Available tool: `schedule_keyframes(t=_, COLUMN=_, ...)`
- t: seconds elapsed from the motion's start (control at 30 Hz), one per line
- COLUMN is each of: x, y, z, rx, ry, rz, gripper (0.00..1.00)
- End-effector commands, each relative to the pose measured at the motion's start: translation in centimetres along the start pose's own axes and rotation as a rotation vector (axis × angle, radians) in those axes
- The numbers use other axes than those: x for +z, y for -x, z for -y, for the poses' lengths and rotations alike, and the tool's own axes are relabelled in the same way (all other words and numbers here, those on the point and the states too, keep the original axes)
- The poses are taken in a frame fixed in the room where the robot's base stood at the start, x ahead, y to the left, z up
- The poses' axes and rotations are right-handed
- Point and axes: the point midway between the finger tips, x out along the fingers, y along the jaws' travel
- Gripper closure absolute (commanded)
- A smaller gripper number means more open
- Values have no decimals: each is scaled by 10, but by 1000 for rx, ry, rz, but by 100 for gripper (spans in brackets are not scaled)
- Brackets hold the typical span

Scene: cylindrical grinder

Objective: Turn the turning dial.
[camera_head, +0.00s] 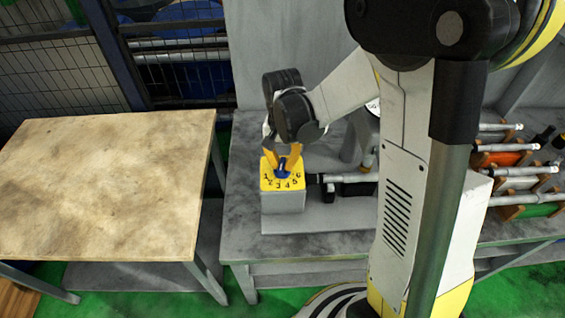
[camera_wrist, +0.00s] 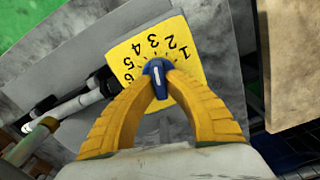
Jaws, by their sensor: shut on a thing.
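The turning dial is a blue knob with a white line, on a yellow face with black numbers, on top of a grey box (camera_head: 284,219). In the wrist view the blue dial (camera_wrist: 157,72) sits at the centre, and the yellow face (camera_wrist: 140,45) shows numbers 1 to 5 clearly and a 6 partly covered. My gripper (camera_wrist: 157,84) has yellow fingers closed on the dial from both sides. In the head view my gripper (camera_head: 283,160) comes down onto the dial from above, and the fingers partly hide it.
A wooden-topped table (camera_head: 100,185) stands to the left, apart from the grey bench (camera_head: 330,243) that holds the dial box. A cylindrical tool (camera_head: 345,178) lies right of the box. Racks with several metal gauges (camera_head: 515,172) stand farther right. A mesh fence (camera_head: 60,80) is behind.

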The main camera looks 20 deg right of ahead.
Motion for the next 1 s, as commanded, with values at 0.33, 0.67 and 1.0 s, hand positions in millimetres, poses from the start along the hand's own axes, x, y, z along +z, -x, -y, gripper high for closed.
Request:
schedule_keyframes(t=0.33, x=0, y=-1, z=1, rx=0, ry=171, rz=0, gripper=100)
schedule_keyframes(t=0.67, x=1, y=-1, z=2, rx=0, ry=388, rz=1, gripper=100)
schedule_keyframes(t=1.0, x=1, y=0, z=2, rx=0, ry=500, rz=1, gripper=100)
